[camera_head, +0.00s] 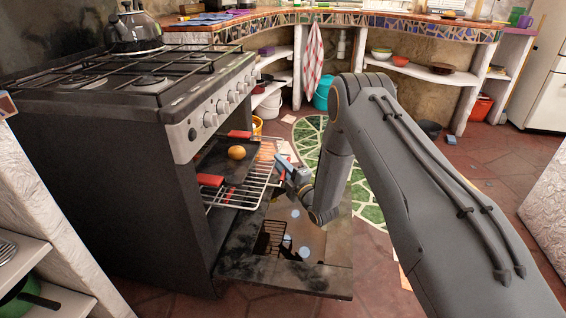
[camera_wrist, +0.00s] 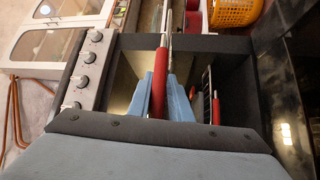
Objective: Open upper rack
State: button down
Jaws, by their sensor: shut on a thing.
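The upper rack (camera_head: 264,160) is a wire shelf that sticks out from the oven (camera_head: 196,243) over its lowered door (camera_head: 300,278). A dark tray (camera_head: 217,160) with red grips lies on it and holds an orange round item (camera_head: 236,152). My gripper (camera_head: 284,168) is at the rack's front edge. In the wrist view its blue fingers (camera_wrist: 160,95) are shut on a red grip (camera_wrist: 160,78) at the rack's front. The wrist view is turned sideways, and the rack shows nearly edge-on. A lower rack (camera_wrist: 208,85) with a red part sits beneath it, apart from my fingers.
A kettle (camera_head: 134,32) stands on the stove above the oven, with control knobs (camera_head: 220,107) along its front. An orange basket (camera_wrist: 235,12) stands beyond the oven. Open tiled floor and a green patterned mat (camera_head: 309,130) lie in front.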

jog(key=shift+w+d+r, duration=0.1)
jog(key=shift+w+r, duration=0.15)
jog(key=shift+r, duration=0.3)
jog(key=c, duration=1.8)
grip_release()
jog(key=shift+o, duration=0.2)
jog(key=shift+s+f, duration=0.1)
jog(key=shift+f, duration=0.05)
jog(key=shift+s+f, duration=0.1)
jog(key=shift+f, duration=0.05)
jog(key=p+v, duration=0.1)
jog(key=v, duration=0.6)
jog(key=shift+s+d+p, duration=0.2)
jog(key=shift+s+p, duration=0.1)
jog(key=shift+p, duration=0.05)
jog(key=shift+f, duration=0.1)
